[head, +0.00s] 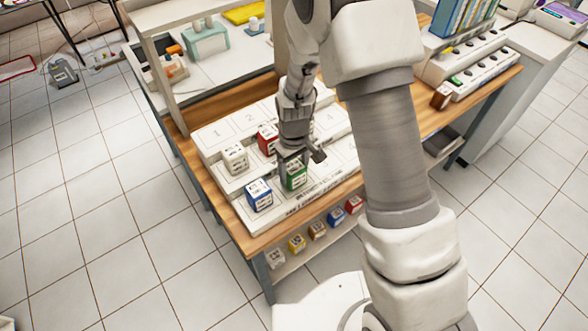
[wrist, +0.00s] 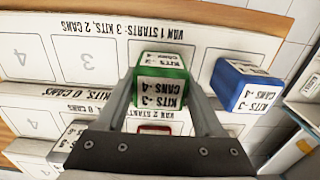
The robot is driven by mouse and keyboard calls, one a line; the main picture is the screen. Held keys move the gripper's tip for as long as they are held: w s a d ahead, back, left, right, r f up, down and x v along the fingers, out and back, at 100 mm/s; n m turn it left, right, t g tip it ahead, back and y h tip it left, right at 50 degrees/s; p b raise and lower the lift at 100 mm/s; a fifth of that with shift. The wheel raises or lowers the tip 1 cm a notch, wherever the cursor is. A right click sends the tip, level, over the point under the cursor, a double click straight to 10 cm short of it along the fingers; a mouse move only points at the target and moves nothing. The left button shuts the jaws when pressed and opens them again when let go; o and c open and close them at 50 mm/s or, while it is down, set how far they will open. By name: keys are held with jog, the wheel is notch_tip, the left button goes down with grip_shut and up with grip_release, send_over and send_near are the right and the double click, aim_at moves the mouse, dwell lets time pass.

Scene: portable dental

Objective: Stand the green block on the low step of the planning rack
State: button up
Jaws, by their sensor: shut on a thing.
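The green block (head: 294,178) has white printed labels reading KITS -3, CANS -4 in the wrist view (wrist: 162,90). My gripper (head: 298,160) is shut on it, with one finger on either side, as the wrist view (wrist: 162,78) shows. The block is upright at the low step of the white planning rack (head: 325,189), just right of the blue block (head: 259,195). I cannot tell whether its base touches the step. The rack's low step also shows in the wrist view (wrist: 85,60), with numbered squares.
A white block (head: 235,158) and a red block (head: 268,138) stand on the step behind. Low-step squares on the green block's far side from the blue block are empty.

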jog(key=shift+f, duration=0.2)
jog(key=o, duration=1.4)
jog(key=shift+r, duration=0.1)
notch_tip(320, 180, up, 12)
jog(key=shift+r, duration=0.25)
notch_tip(320, 180, up, 8)
jog(key=m+t, duration=0.1)
jog(key=m, duration=0.1)
send_over(294, 166)
jog(key=s+d, duration=0.3)
jog(key=d, duration=0.1)
jog(key=s+d+r+m+t, duration=0.1)
jog(key=s+d+r, duration=0.1)
jog(key=s+r, duration=0.2)
jog(key=s+d+r+m+t, duration=0.2)
jog(key=s+d+r, duration=0.1)
jog(key=s, duration=0.3)
jog(key=s+d+r+m+t, duration=0.1)
jog(key=s+d+r, duration=0.2)
jog(key=s+r, duration=0.1)
jog(key=shift+s+d+r+m+t, duration=0.1)
jog(key=shift+s+r+m+t, duration=0.1)
jog(key=shift+s, duration=0.25)
jog(key=shift+s+d+r+m+t, duration=0.1)
jog(key=shift+s+r+m, duration=0.1)
jog(key=shift+s, duration=0.25)
